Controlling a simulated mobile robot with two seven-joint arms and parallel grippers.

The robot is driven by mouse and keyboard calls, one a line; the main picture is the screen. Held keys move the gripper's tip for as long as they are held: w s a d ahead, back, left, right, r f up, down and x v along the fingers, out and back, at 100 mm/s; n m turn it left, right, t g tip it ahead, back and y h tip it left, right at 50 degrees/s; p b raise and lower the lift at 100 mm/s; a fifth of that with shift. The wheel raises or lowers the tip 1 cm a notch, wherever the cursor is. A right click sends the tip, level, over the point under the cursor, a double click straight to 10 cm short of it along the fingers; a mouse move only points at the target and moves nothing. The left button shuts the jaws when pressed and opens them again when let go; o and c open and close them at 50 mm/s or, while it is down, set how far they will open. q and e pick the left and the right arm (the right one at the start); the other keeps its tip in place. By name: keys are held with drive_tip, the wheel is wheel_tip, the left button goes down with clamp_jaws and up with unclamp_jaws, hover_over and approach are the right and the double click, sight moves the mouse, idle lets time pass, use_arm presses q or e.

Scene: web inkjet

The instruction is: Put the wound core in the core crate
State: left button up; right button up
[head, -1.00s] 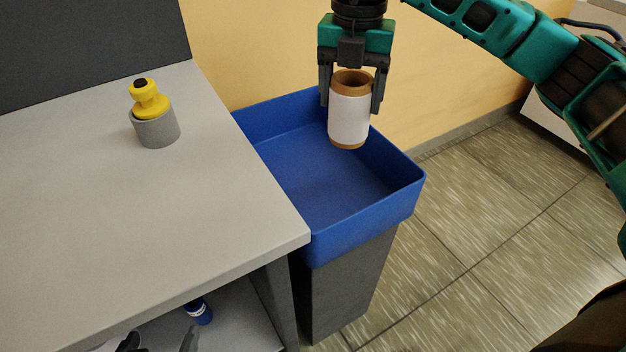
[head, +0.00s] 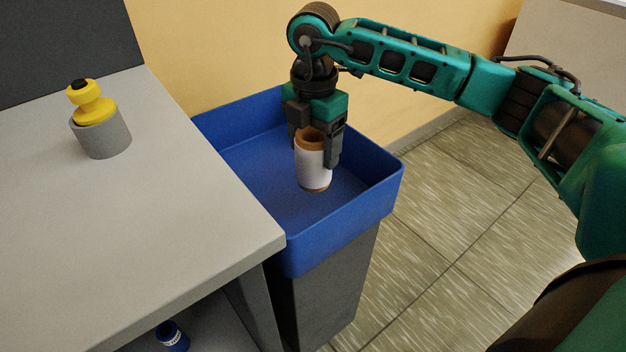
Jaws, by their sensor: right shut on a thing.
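The wound core (head: 313,170), a brown tube wrapped in white, is upright between the fingers of my right gripper (head: 314,152). The gripper is shut on it and points down from above. The core is inside the outline of the blue core crate (head: 345,232), over its floor. I cannot tell whether its lower end touches the crate floor. The crate is open at the top, and no other object shows in it. My left gripper is not in view.
A grey bench (head: 150,200) adjoins the crate's left side. On it a yellow bottle (head: 92,105) stands in a grey cup (head: 102,137). The crate rests on a dark stand (head: 335,285). A blue cylinder (head: 172,336) is under the bench. Tiled floor lies right.

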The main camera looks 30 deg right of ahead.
wheel_tip(320, 180, down, 7)
drive_tip(key=shift+f+b, duration=0.15)
drive_tip(key=shift+b, duration=0.7)
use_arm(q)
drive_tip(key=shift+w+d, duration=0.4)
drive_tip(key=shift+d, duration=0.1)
use_arm(e)
drive_tip(key=shift+f, duration=0.1)
drive_tip(key=o, duration=1.2)
drive_tip(key=shift+f, duration=0.1)
drive_tip(key=shift+c, duration=0.2)
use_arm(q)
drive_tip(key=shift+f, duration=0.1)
